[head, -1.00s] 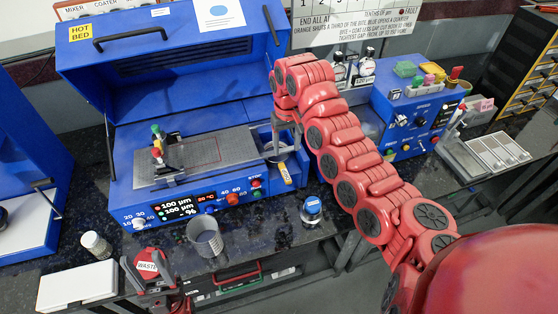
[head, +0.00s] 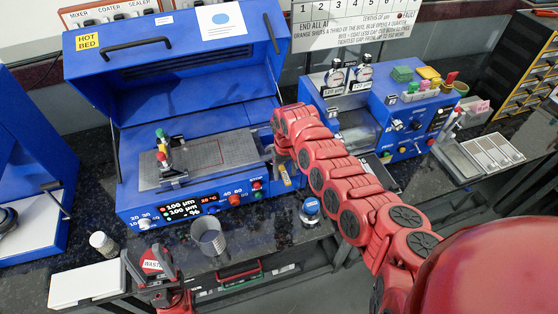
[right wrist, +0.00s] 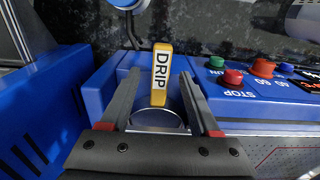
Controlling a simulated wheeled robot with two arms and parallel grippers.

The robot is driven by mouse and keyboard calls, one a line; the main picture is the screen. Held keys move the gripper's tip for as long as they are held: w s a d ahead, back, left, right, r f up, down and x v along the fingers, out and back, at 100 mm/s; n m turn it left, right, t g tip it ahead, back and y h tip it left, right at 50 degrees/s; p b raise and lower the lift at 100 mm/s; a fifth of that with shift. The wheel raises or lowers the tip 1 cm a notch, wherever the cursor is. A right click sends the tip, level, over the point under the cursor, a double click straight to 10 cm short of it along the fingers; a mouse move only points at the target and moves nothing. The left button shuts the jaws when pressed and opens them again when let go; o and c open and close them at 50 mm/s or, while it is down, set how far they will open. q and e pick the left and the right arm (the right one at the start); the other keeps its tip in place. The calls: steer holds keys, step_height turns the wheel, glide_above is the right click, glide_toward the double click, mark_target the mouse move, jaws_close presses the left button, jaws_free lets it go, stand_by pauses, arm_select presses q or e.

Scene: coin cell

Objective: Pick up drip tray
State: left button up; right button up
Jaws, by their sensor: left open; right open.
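The drip tray shows as an upright yellow handle marked DRIP (right wrist: 161,75) with a round metal part (right wrist: 158,120) below it, at the blue coater's side in the right wrist view. In the head view a bit of its yellow handle (head: 286,180) shows beside my right arm. My right gripper (right wrist: 160,88) is open, one finger on each side of the handle, with gaps visible on both sides. In the head view my right arm largely hides this gripper. My left gripper (head: 148,262) is open at the lower left, in front of a red piece labelled WASTE (head: 152,264).
The blue coater (head: 205,165) has its lid up and colored buttons beside the tray. A grey mesh cup (head: 208,237) and a blue-capped jar (head: 310,211) stand in front. A small white-capped bottle (head: 104,244) and a white box (head: 87,283) are at left.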

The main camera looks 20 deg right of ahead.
steer(key=shift+f, duration=0.35)
jaws_close()
stand_by(1.2)
